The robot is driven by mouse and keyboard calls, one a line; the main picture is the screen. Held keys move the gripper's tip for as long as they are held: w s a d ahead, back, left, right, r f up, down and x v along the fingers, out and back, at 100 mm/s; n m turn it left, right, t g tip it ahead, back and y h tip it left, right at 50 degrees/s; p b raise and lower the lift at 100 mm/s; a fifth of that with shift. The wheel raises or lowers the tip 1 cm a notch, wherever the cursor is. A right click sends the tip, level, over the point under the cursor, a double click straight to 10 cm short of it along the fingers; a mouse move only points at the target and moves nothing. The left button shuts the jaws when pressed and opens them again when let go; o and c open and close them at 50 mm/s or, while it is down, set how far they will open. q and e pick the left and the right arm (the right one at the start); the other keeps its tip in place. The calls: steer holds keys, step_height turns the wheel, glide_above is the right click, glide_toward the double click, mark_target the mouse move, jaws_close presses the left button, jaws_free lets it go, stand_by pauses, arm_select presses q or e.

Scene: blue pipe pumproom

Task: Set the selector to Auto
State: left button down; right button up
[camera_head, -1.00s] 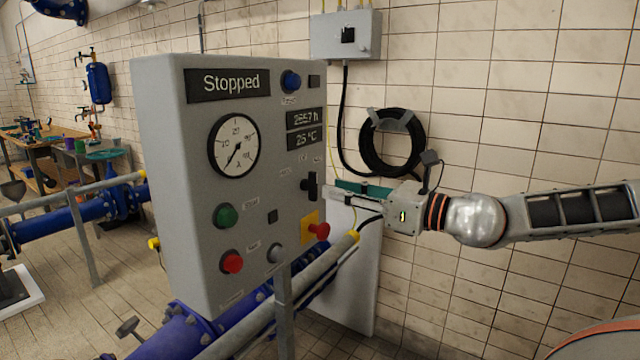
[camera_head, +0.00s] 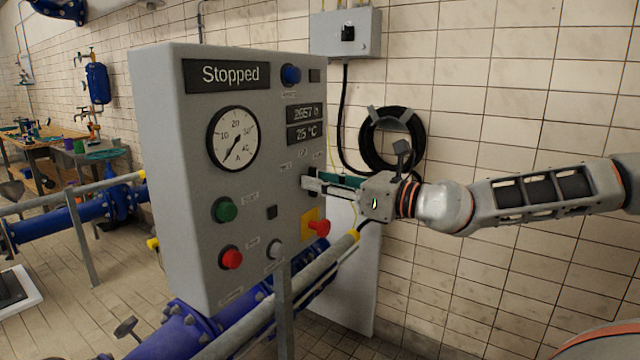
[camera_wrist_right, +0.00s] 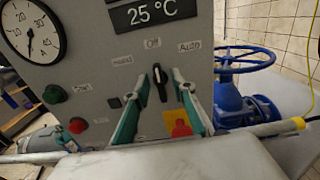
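The grey control panel (camera_head: 265,140) has a display reading "Stopped". Its selector is a black knob (camera_wrist_right: 158,83) with a white mark, in the right wrist view; it stands nearly upright, its mark toward the "Off" label between "Hand" and "Auto". In the head view the selector is largely hidden behind my right gripper. My right gripper (camera_head: 313,181) reaches the panel face from the right. In the wrist view its two green-sided fingers (camera_wrist_right: 161,76) are apart, one on each side of the knob, with small gaps showing. My left gripper is not in view.
Below the selector is a red knob on a yellow plate (camera_head: 319,227). A green button (camera_head: 225,209) and a red button (camera_head: 231,259) lie to the left. A grey rail (camera_head: 300,285) runs under the panel. A blue handwheel (camera_wrist_right: 245,60) stands beyond it at right.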

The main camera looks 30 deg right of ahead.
steer(key=shift+w, duration=0.1)
jaws_close()
stand_by(0.4)
steer(key=shift+d+m+b, duration=0.15)
steer(key=shift+m+b, duration=0.45)
steer(key=shift+m, duration=4)
